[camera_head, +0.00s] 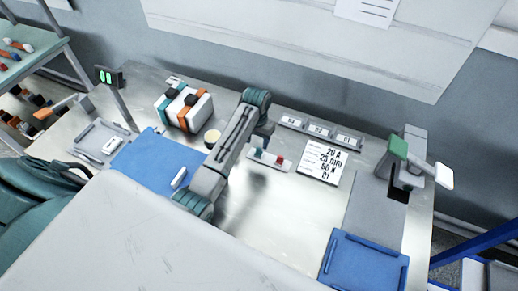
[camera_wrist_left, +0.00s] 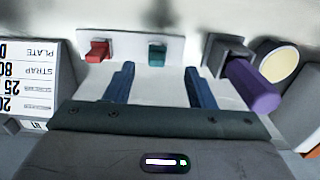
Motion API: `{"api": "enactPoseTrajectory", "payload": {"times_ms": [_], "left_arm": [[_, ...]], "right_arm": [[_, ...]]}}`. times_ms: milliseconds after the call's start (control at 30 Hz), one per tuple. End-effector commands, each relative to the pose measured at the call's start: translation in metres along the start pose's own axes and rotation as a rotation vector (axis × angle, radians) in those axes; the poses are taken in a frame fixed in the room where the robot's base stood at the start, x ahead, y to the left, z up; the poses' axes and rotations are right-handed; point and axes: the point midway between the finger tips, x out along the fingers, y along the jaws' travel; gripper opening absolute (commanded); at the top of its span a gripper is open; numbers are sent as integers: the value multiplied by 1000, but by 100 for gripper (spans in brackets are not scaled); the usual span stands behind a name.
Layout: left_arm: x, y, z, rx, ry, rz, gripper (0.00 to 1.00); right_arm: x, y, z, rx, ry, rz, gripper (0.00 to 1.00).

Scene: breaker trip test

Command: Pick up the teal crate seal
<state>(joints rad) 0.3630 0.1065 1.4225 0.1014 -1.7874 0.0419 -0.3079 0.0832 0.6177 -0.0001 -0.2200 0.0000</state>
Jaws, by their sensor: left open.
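The teal crate seal (camera_wrist_left: 157,53) is a small block on a pale plate (camera_wrist_left: 128,45). It shows beyond and between the fingertips of my left gripper (camera_wrist_left: 162,68) in the left wrist view. The fingers are open, and nothing is held between them. A red seal (camera_wrist_left: 97,51) sits on the same plate, to the left there. In the head view my left arm reaches over the bench, with its gripper (camera_head: 262,140) low near the teal seal (camera_head: 257,153) and the red seal (camera_head: 279,162). My right gripper is in neither view.
A purple cylinder (camera_wrist_left: 252,88) and a cream-topped round pot (camera_wrist_left: 278,57) are close to the right finger. A printed card (camera_head: 322,164) lies right of the seals. A strapped white case (camera_head: 200,112), blue mat (camera_head: 150,165) and blue tray (camera_head: 335,254) are on the bench (camera_head: 285,215).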

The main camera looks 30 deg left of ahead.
Motion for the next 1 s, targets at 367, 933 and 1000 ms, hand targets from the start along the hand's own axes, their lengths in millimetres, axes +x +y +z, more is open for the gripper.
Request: {"api": "enactPoseTrajectory", "payload": {"times_ms": [367,933,1000], "left_arm": [[34,4,-1,1,-3,1,50],[57,3,-2,1,2,1,26],[57,3,-2,1,1,1,13]], "right_arm": [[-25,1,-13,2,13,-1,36],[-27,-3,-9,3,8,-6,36],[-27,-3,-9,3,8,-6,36]]}}
